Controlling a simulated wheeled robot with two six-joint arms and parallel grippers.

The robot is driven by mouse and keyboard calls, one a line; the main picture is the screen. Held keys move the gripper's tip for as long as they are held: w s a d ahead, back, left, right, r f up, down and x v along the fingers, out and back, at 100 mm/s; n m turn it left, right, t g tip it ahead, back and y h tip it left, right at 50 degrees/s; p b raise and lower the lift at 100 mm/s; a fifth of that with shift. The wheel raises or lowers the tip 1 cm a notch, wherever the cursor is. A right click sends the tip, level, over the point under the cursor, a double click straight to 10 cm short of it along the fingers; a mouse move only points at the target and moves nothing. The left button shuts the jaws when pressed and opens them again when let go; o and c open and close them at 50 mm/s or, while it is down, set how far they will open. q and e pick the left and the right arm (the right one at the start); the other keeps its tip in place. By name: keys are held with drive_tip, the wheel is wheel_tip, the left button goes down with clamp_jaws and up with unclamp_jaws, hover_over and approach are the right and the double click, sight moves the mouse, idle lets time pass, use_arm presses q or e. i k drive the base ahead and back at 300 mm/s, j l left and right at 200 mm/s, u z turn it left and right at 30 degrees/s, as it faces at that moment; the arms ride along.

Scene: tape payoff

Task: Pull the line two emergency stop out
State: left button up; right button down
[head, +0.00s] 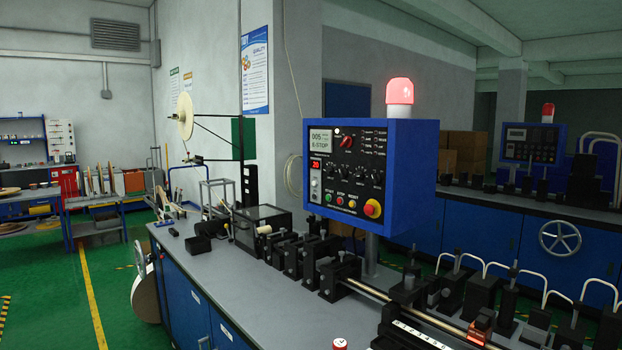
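A blue control box (408,180) stands on a post above the near machine bench. Its dark front panel carries a red mushroom emergency stop button (372,208) on a yellow surround at the lower right corner. A red beacon (399,91) on top looks lit. I cannot read a line number on this box. A second blue control box (532,143) stands further back at the right; its buttons are too small to tell apart. Neither of my grippers is in view.
The grey bench (231,284) carries several black guide blocks and a metal rail below the near box. A tape reel (185,116) stands behind.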

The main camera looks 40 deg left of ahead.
sight(368, 209)
drive_tip(key=u, duration=1.1)
